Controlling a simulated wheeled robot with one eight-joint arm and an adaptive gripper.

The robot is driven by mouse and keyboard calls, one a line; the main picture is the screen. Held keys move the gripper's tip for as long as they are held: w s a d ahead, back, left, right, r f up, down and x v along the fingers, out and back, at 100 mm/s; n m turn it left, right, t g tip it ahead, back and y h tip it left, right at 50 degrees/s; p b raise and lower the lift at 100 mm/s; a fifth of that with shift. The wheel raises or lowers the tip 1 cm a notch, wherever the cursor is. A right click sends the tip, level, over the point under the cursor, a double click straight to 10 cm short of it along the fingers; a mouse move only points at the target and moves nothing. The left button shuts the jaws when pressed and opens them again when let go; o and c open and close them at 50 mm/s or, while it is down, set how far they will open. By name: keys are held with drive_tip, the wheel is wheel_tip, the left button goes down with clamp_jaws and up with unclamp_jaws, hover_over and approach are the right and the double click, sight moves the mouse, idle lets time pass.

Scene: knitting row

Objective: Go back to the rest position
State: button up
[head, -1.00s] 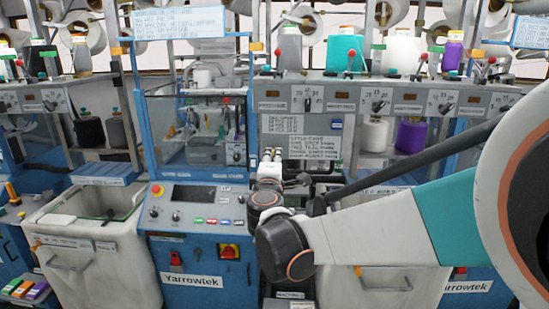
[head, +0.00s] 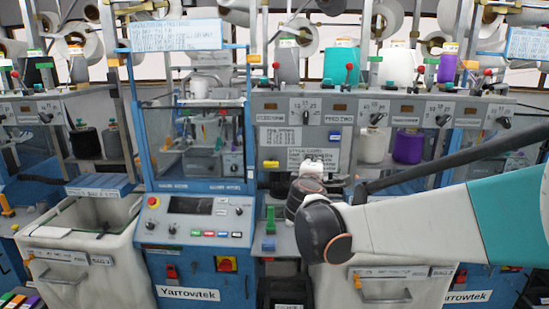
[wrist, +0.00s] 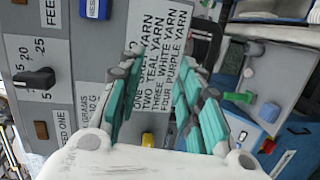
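My gripper (wrist: 158,60) shows in the wrist view with its two teal-padded fingers spread apart and nothing between them. It points at a printed yarn card (wrist: 158,45) on the grey machine front. The gap from fingertips to card is hard to judge. In the head view my arm reaches in from the right, and its dark wrist joint hides most of the gripper. The same card (head: 314,159) shows just behind it.
A grey bin (head: 80,222) is at the left, another (head: 390,285) below my arm. Teal (head: 341,62) and purple (head: 447,66) yarn cones stand on the shelf above. A green block (head: 270,217) is beside my wrist.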

drive_tip(key=s+d+f+m+g+b, duration=0.35)
drive_tip(key=s+d, duration=0.25)
drive_tip(key=s, duration=0.4)
drive_tip(key=s+d+f+m+g+b, duration=0.2)
drive_tip(key=s+d+f+m, duration=0.3)
drive_tip(key=s+d, duration=0.3)
drive_tip(key=s+a+f+m+g+y+b, duration=0.1)
drive_tip(key=s+f+m+b, duration=0.1)
drive_tip(key=s+f, duration=0.5)
drive_tip(key=s+a+f+m+g+y+b, duration=0.2)
drive_tip(key=s+f+m, duration=0.2)
drive_tip(key=s+f, duration=0.4)
drive_tip(key=s, duration=0.6)
drive_tip(key=shift+s+a+m, duration=0.3)
drive_tip(key=shift+s+m, duration=0.05)
drive_tip(key=shift+g, duration=0.25)
